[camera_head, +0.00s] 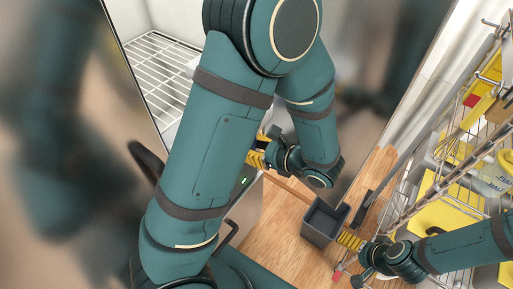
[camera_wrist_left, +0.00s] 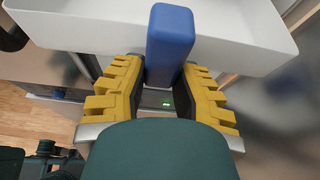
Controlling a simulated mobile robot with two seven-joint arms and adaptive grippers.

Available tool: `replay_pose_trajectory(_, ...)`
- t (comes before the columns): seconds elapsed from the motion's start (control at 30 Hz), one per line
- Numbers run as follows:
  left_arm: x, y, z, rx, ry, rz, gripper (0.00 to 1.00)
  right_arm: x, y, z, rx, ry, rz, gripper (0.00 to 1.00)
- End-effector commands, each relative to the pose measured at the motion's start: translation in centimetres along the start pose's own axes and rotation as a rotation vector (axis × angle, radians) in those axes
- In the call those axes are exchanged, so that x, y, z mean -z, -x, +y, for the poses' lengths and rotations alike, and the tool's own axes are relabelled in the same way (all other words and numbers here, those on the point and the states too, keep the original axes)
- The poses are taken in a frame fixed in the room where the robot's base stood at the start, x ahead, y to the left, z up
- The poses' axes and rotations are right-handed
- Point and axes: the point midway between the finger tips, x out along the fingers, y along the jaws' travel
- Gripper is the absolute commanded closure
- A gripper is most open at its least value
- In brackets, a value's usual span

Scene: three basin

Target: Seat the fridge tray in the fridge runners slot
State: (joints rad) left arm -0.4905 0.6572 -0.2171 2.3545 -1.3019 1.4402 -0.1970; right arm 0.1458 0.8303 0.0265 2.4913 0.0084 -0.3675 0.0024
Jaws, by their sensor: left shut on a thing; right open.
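The fridge tray (camera_wrist_left: 235,35) is a white, shallow tray across the top of the left wrist view, with a blue block-like handle (camera_wrist_left: 170,45) at its front. My left gripper (camera_wrist_left: 160,85) is shut on this handle, a yellow ribbed finger on each side. In the head view my left gripper (camera_head: 257,157) shows partly behind my own upper arm, which hides most of the tray. The fridge interior (camera_head: 162,68), white with a wire rack, is at the upper left; the runners slot cannot be made out. My right gripper (camera_head: 349,240) is open at the lower right.
A dark grey open bin (camera_head: 322,224) stands on the wooden floor (camera_head: 280,235) beside my right gripper. A wire shelf rack (camera_head: 440,165) with yellow and other items fills the right side. Shiny fridge doors stand on both sides of the opening.

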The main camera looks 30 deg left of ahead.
Motion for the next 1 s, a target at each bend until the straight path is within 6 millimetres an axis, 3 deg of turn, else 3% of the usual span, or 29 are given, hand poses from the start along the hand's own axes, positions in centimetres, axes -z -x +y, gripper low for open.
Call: replay_pose_trajectory(1.0, -1.3, -3.0, 0.0, 0.000, 0.000, -0.001, 1.00, 0.0, 0.0, 0.0, 0.000, 0.000, 0.000, 0.00)
